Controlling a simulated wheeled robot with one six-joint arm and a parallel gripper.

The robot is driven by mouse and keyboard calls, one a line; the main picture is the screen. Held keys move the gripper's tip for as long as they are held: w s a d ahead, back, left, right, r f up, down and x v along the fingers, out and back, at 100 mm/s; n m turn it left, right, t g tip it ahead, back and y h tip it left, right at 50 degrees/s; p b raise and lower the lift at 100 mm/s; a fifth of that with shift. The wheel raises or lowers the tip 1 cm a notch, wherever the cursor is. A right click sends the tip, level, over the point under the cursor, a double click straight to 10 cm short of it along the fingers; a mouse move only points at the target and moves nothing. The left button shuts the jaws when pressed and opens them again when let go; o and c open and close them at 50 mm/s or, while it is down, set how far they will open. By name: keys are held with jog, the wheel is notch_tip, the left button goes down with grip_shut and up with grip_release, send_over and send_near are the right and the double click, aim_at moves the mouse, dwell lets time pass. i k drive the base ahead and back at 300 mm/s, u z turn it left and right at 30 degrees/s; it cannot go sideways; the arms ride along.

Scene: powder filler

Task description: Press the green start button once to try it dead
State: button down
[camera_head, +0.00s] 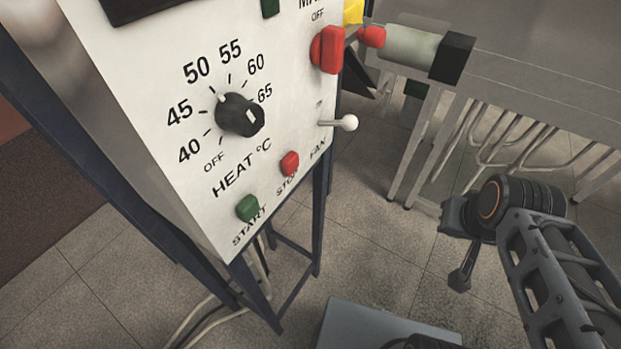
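The green start button (247,207) sits low on the white control panel (185,125), just above the word START. Nothing touches it or covers it. The red stop button (290,163) is up and to its right. My gripper (458,245) is at the right of the picture, well apart from the panel, with open floor between it and the buttons. It appears small and dark beside my wrist joint.
A black heat dial (240,116), a white-tipped fan toggle (345,123) and a red main switch (327,50) stick out from the panel. A dark blue frame (318,215) carries the panel. A metal table (520,95) stands at the upper right. Cables (205,318) lie on the floor below.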

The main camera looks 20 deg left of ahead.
aim_at(250, 207)
jog(key=z, duration=0.3)
jog(key=k, duration=1.35)
jog(key=u, duration=1.85)
